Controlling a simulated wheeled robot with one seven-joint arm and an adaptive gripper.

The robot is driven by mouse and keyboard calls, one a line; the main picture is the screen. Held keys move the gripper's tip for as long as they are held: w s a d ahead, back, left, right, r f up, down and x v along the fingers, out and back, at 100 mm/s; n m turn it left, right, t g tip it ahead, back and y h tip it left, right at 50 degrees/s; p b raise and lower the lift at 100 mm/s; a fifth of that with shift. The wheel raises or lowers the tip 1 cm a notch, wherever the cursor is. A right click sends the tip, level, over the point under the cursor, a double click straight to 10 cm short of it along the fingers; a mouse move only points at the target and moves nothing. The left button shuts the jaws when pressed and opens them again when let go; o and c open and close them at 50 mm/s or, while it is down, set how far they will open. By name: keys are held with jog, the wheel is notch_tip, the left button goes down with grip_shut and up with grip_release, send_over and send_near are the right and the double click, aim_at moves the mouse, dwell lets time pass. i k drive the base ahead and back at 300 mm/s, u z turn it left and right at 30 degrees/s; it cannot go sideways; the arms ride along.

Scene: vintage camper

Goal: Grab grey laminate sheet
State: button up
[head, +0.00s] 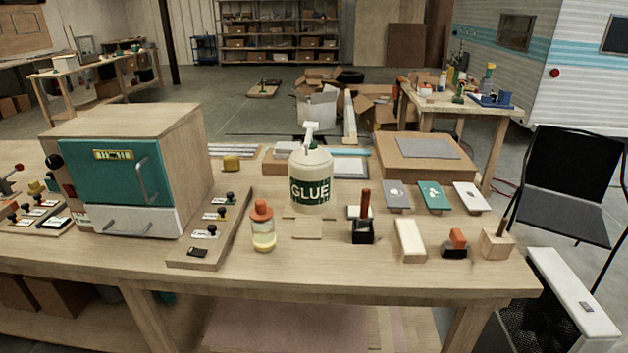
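A flat grey sheet (424,148) lies on top of a low wooden block (400,169) at the back right of the workbench (330,278). A smaller grey sample piece (396,193) lies nearer the front, beside a teal one (433,196) and a white one (470,196). Both grey pieces look uncovered from above. I cannot tell from this view which one is laminate. My gripper is not in view.
A white glue bottle (311,177) stands mid-bench. In front are a brush jar (263,228), a stamp-like tool (363,222) and small wooden blocks (410,240). A teal-fronted oven-like box (105,172) fills the left. A black chair (568,190) stands right.

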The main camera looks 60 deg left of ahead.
aim_at(395, 195)
jog(key=u, duration=1.6)
